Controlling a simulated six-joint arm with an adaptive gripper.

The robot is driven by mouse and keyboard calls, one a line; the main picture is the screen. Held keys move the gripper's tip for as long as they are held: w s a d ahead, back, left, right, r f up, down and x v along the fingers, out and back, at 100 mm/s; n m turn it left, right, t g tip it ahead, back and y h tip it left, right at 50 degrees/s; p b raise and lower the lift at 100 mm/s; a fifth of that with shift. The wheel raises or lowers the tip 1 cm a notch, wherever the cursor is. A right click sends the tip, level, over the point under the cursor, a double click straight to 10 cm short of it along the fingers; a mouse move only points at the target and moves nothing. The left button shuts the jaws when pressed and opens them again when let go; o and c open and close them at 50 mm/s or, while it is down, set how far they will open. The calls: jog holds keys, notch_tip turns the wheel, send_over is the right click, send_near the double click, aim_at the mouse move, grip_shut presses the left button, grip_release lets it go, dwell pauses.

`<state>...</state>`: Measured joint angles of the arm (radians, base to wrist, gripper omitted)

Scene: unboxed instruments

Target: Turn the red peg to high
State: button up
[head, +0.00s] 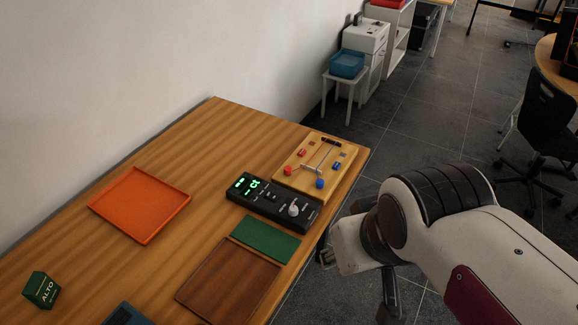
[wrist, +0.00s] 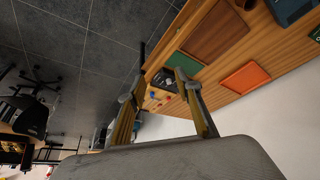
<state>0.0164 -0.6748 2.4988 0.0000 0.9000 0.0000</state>
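A light wooden board (head: 330,174) lies at the table's right end in the head view. It carries a round red peg (head: 288,171) at its near left, a round blue peg (head: 320,183) at its near right, smaller red and blue pieces, and a thin metal rod structure. No readable high mark shows on it. The board shows small between my fingers in the wrist view, its pegs only specks. My gripper (wrist: 159,80) is open and empty, its two fingers apart. In the head view it hangs off the table's right edge, apart from the board.
A black instrument (head: 262,203) with green digits and a pale knob (head: 293,210) sits beside the board. A green mat (head: 265,239), brown tray (head: 230,283), orange tray (head: 140,205) and green ALTO box (head: 41,290) lie leftward. A wall runs along the back.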

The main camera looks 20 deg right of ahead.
jog(key=w+d+f+m+g, duration=0.1)
jog(key=w+f+m, duration=0.4)
jog(key=w, duration=0.5)
jog(key=w+d+f+m+g+y, duration=0.1)
jog(key=w+f+m, duration=0.5)
jog(key=w, duration=0.5)
jog(key=w+d+f+m+g, duration=0.1)
jog(key=w+f+m, duration=0.4)
jog(key=w, duration=0.6)
jog(key=shift+w+d+f+m+y, duration=0.1)
jog(key=shift+f+m+y, duration=0.1)
jog(key=shift+m, duration=0.15)
jog(key=shift+w+d+f+m+y, duration=0.1)
jog(key=shift+m+y, duration=0.1)
jog(key=shift+m, duration=0.15)
jog(key=w+f+m, duration=0.2)
jog(key=w+m, duration=0.3)
jog(key=m+t, duration=0.2)
jog(key=m, duration=0.6)
send_near(288, 168)
jog(key=shift+f, duration=0.35)
jog(key=shift+f, duration=0.15)
jog(key=shift+x, duration=3.75)
jog(key=shift+w+a, duration=0.1)
